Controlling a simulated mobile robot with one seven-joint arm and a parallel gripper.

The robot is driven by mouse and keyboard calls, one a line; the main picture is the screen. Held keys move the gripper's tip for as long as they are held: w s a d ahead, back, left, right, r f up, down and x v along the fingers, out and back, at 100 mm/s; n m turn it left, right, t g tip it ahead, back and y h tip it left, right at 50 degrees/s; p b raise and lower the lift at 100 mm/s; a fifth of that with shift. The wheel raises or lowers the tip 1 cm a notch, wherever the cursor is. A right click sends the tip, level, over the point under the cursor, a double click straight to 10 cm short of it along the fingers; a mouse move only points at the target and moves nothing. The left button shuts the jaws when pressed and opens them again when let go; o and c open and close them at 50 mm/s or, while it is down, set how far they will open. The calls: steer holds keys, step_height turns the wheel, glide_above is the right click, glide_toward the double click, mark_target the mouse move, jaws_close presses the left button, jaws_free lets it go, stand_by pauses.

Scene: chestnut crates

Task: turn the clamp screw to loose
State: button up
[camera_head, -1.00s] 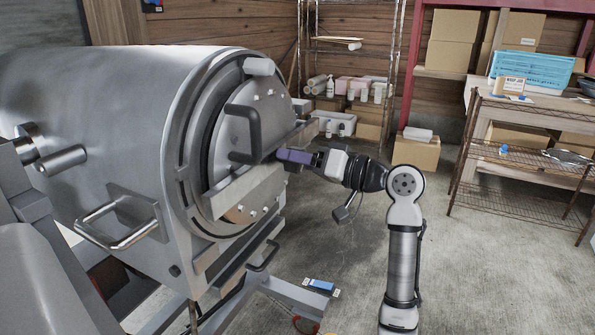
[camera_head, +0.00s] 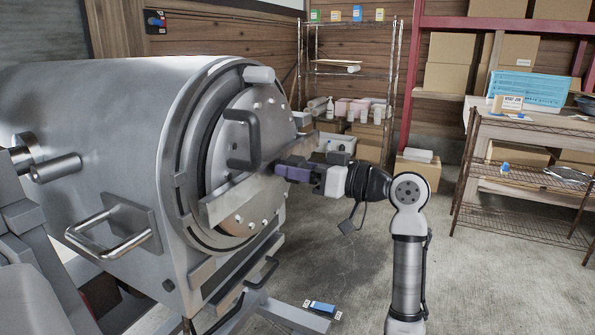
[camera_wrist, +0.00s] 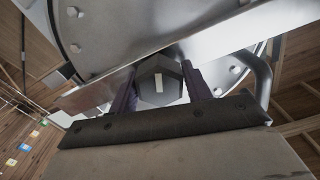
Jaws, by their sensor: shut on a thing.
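The clamp screw (camera_wrist: 158,80) is a dark hexagonal knob with a white mark on its face. In the wrist view it sits between the two purple fingers of my gripper (camera_wrist: 160,92), which is shut on it.
A black handle (camera_head: 254,138) stands out from the lid near the bar. Wire shelves (camera_head: 355,66) stand behind, a rack (camera_head: 530,175) at right.

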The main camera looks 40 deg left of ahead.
steer(key=shift+f, duration=0.15)
steer(key=o, duration=1)
steer(key=shift+c, duration=0.2)
steer(key=b+v, duration=0.1)
steer(key=v, duration=1.3)
steer(key=shift+s, duration=0.1)
